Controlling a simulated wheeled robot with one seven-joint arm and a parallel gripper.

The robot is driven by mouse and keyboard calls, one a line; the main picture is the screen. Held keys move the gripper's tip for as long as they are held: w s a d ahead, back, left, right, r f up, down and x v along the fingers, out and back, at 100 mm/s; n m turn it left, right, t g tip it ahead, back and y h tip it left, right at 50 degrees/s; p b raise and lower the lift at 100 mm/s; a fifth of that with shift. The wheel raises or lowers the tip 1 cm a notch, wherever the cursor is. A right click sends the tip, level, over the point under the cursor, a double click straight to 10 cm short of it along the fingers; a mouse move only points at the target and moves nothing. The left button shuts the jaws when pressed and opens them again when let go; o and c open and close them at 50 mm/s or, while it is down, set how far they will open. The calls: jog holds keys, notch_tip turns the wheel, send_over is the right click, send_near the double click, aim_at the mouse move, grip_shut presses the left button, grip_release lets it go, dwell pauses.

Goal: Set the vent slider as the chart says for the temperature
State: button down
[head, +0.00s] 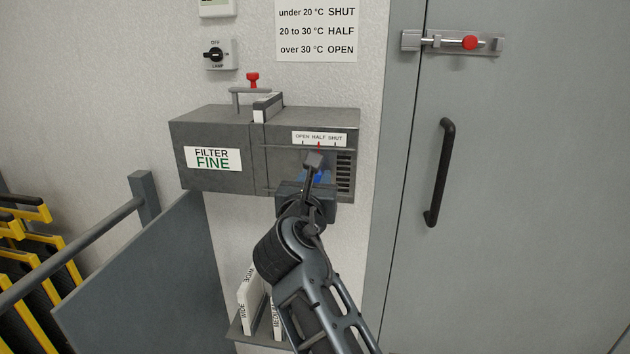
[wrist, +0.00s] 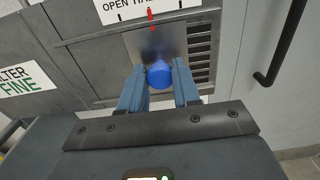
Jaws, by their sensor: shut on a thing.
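The vent slider is a metal plate (wrist: 158,48) with a blue knob (wrist: 159,75) and a red pointer (wrist: 150,16), on the front of a grey filter box (head: 215,125). My gripper (wrist: 160,82) is shut on the blue knob, one finger on each side. In the head view my gripper (head: 316,178) hides most of the slider. The red pointer (head: 319,147) stands at the middle mark, under HALF on the scale label (head: 320,138). The chart (head: 316,30) reads under 20 °C SHUT, 20 to 30 °C HALF, over 30 °C OPEN. The temperature reading is not visible.
A wall device (head: 215,8) is cut off at the top edge. A lamp switch (head: 219,54) is below it. A grey door with a black handle (head: 440,172) and red-knobbed bolt (head: 470,42) is at right. White labelled plates (head: 252,300) stand in a rack below.

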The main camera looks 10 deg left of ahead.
aim_at(337, 172)
dwell(0.3)
jog(key=d+p, duration=0.3)
jog(key=shift+r, duration=0.15)
jog(key=shift+d+f, duration=0.25)
jog(key=c, duration=0.8)
grip_release()
jog(key=shift+d, duration=0.1)
jog(key=shift+c, duration=0.2)
jog(key=shift+s, duration=0.1)
jog(key=s, duration=0.7)
jog(key=shift+s, duration=0.4)
